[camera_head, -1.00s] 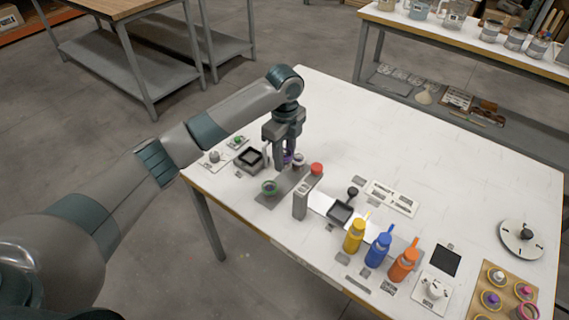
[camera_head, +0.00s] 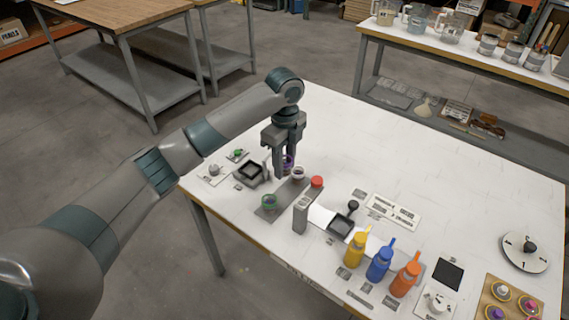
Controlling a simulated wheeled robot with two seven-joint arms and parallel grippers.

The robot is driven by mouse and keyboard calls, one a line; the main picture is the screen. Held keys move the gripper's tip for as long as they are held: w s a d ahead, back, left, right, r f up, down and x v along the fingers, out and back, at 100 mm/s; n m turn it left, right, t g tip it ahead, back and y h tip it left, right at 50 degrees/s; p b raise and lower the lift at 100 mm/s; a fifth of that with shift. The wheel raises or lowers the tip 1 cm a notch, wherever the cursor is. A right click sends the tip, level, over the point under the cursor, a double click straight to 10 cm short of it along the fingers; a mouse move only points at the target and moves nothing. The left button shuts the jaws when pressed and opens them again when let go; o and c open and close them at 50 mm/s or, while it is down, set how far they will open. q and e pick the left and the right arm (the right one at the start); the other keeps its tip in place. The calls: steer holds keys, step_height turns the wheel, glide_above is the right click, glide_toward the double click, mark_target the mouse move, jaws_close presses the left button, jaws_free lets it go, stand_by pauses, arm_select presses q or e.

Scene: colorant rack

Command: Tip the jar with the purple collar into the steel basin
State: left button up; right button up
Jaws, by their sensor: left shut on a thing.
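My left gripper (camera_head: 284,172) points down over the back left part of the white table. It is shut on the jar with the purple collar (camera_head: 289,161), which shows only partly between and behind the fingers. I cannot tell whether the jar touches the grey strip beneath. No vessel is clearly a steel basin; a dark square dish (camera_head: 250,171) sits left of the gripper, and a dark square pan (camera_head: 341,224) lies to its right. My right gripper is out of view.
A grey upright block (camera_head: 300,214) is in front. Yellow (camera_head: 356,248), blue (camera_head: 379,262) and orange (camera_head: 405,276) bottles stand right. The table's back is clear.

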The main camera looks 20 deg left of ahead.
arm_select(q)
steer(key=shift+r, duration=0.15)
steer(key=shift+s+d+r+n, duration=0.1)
steer(key=shift+s+r+n, duration=0.55)
steer(key=shift+n, duration=0.65)
steer(key=s+r+n, duration=0.2)
steer(key=s+n, duration=0.7)
steer(key=s+a+r+n, duration=0.1)
steer(key=s+r+n, duration=0.2)
steer(key=s+n, duration=0.7)
steer(key=shift+s+a, duration=0.25)
steer(key=shift+a, duration=0.05)
steer(key=shift+d+r, duration=0.1)
